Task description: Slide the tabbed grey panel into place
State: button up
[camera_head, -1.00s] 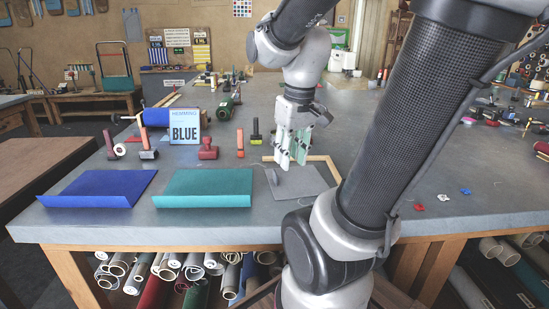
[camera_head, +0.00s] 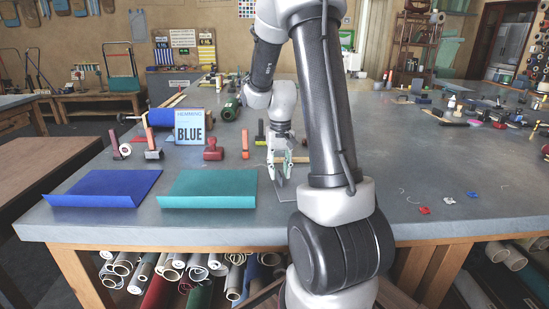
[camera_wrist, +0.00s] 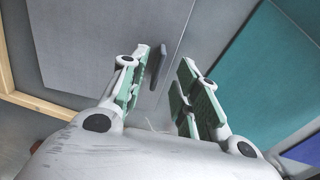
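The grey panel (camera_wrist: 100,40) lies flat on the bench, with a dark upright tab (camera_wrist: 157,66) near its edge in the wrist view. In the head view my arm and gripper hide most of the panel (camera_head: 285,192). My gripper (camera_wrist: 164,60) is open above the panel, its green-padded fingers on either side of the tab. The tab is nearer the left finger; I cannot tell if they touch. A pale wooden frame (camera_wrist: 28,100) has a corner beside the panel at the left of the wrist view.
A teal sheet (camera_head: 207,188) and a blue sheet (camera_head: 103,188) lie left of the panel. A red stamp-like tool (camera_head: 213,150), an orange-handled tool (camera_head: 245,145) and a BLUE sign (camera_head: 190,128) stand behind them. Small red and blue clips lie right; the bench there is mostly clear.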

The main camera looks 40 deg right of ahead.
jog(key=shift+f, duration=1.2)
grip_shut()
jog(key=shift+m, duration=0.9)
